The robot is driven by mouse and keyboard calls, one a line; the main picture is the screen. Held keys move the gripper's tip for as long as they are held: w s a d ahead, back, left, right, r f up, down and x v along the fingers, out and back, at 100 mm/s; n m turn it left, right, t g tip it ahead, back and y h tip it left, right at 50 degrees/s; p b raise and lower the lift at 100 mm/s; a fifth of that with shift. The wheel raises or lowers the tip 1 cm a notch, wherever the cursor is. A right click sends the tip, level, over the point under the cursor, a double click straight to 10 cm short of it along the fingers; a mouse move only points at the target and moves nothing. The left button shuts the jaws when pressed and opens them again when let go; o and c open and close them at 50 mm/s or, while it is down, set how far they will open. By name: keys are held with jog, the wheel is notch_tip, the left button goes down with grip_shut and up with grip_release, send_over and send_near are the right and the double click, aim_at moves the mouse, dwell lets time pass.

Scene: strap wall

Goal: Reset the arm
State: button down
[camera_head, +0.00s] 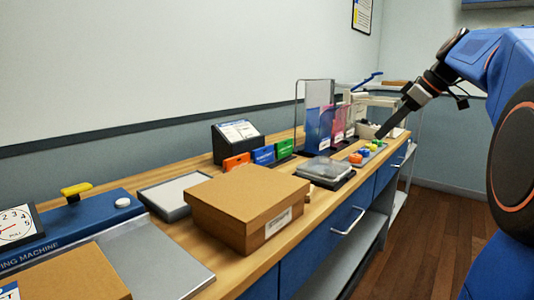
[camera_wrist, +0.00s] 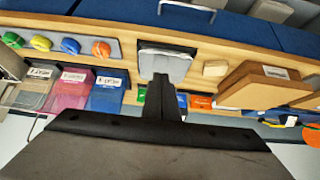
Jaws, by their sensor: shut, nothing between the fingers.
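My arm comes in from the right in the head view and reaches over the far part of the bench. My gripper (camera_head: 380,133) points down and left, just above the coloured pieces on the bench. In the wrist view my gripper (camera_wrist: 162,80) is shut and empty. Its closed fingers overlap the view of a grey-lidded tray (camera_wrist: 165,64), and I cannot tell the gap between them.
A cardboard box (camera_head: 247,206) stands on the wooden bench (camera_head: 225,268). Coloured pieces (camera_head: 365,152) lie in a row near blue and pink bins (camera_head: 320,128). A strapping machine (camera_head: 70,225) is at left. The floor (camera_head: 420,240) at right is clear.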

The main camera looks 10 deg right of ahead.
jog(key=s+a+f+m+h, duration=0.1)
jog(key=s+a+f+m, duration=0.1)
jog(key=s+a+f, duration=0.5)
jog(key=s+a+f+m+h, duration=0.1)
jog(key=s+a+f+m, duration=0.1)
jog(key=s+a+f, duration=0.2)
jog(key=s+a+f+m+h, duration=0.1)
jog(key=s+a+f, duration=0.2)
jog(key=s+f, duration=0.5)
jog(key=s+a+f+m+g+h, duration=0.1)
jog(key=s+a+f, duration=0.3)
jog(key=f, duration=0.9)
jog(key=shift+s+a+m+h, duration=0.3)
jog(key=shift+s+m, duration=0.5)
jog(key=shift+s, duration=0.2)
